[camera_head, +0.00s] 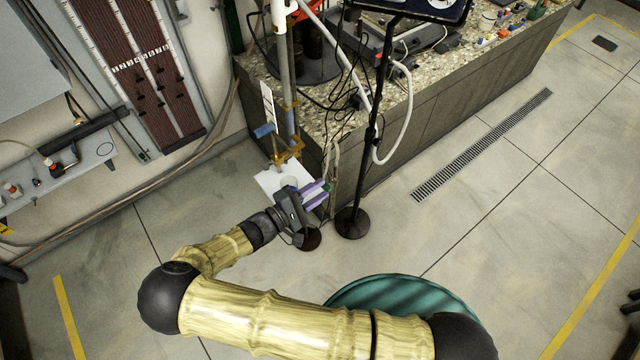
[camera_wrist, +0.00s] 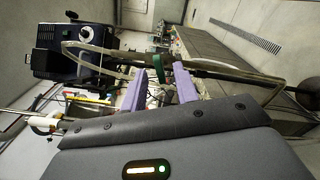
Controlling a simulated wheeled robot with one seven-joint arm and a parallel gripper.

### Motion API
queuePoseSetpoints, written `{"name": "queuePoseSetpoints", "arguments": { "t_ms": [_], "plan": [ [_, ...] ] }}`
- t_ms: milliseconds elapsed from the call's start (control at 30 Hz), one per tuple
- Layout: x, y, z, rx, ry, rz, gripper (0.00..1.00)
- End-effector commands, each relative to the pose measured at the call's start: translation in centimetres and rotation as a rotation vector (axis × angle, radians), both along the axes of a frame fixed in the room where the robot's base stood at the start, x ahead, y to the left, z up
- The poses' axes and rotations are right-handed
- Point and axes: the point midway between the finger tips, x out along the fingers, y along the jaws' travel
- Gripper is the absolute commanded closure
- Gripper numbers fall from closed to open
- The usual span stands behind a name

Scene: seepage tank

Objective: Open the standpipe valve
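A vertical pipe (camera_head: 285,75) stands at the corner of the stone-topped bench. It carries brass fittings (camera_head: 287,155) and a blue handle (camera_head: 264,131) near its lower end; I cannot tell the valve's setting. My gripper (camera_head: 325,189), with purple fingers, is to the lower right of these fittings, beside the bench corner and pale hanging tubes. In the wrist view the fingers (camera_wrist: 160,80) are apart. A small green piece (camera_wrist: 158,69) on or beside a tube shows between their tips. I cannot tell whether it touches a finger.
The bench (camera_head: 420,110) fills the space behind my gripper. A black stand (camera_head: 371,150) with a round base is close on the right, with a white hose beside it. A teal round object (camera_head: 400,292) is on the near floor. Open floor lies right, with a drain grate (camera_head: 482,145).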

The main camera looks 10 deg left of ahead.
Motion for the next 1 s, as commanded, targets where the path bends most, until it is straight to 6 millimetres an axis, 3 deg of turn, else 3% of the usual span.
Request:
{"name": "queuePoseSetpoints", "arguments": {
  "t_ms": [400,433,567,600,1000],
  "plan": [
    [1.05,-0.89,-0.06,0.001,0.001,0.001,0.7],
    [1.05,-0.88,-0.06,0.001,0.001,0.001,0.72],
    [1.03,-0.87,-0.05,0.001,0.001,0.001,0.97],
    [1.03,-0.87,-0.05,0.001,0.001,0.001,1.0],
    [1.0,-0.85,-0.09,-0.021,0.02,0.001,1.0]
  ]
}}
